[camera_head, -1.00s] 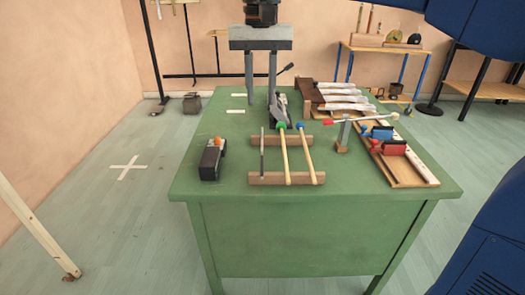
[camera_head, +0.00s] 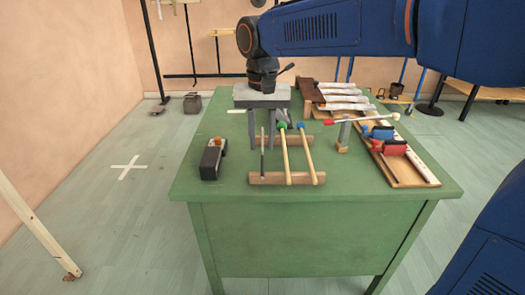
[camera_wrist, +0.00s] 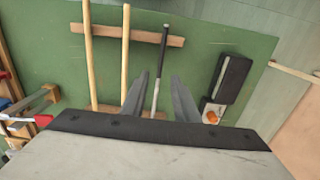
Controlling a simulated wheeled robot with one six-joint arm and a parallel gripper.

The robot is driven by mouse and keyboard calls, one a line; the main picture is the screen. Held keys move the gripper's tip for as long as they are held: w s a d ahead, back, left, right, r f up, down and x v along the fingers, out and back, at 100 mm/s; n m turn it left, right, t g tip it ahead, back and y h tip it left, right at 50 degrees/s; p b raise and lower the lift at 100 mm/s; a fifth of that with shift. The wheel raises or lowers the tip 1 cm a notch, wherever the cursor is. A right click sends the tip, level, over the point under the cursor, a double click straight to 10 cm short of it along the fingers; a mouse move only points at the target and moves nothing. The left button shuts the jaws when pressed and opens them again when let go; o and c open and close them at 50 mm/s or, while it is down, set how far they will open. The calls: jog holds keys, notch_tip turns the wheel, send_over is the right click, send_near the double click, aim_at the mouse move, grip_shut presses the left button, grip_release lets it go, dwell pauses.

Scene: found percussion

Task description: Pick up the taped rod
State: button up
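The taped rod (camera_head: 262,166) is thin and grey with a dark wrapped end. It lies across two wooden rests on the green table, left of two wooden mallets with green and blue heads. In the wrist view the rod (camera_wrist: 162,50) runs between my fingers, its black end pointing away. My gripper (camera_head: 262,140) points down over the far part of the rod. Its fingers are apart, one on each side of the rod in the wrist view (camera_wrist: 159,77). I cannot tell how high the fingertips are above it.
The near wooden rest (camera_head: 287,178) bears the rod and mallets. A black box (camera_head: 213,158) with an orange part stands to the left. A small wooden stand (camera_head: 343,137) holds a red-tipped stick to the right, before a tray (camera_head: 405,172) with red and blue things. The table's front is clear.

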jog(key=shift+w+f, duration=0.1)
jog(key=shift+f, duration=1.7)
grip_shut()
notch_tip(320, 180, up, 10)
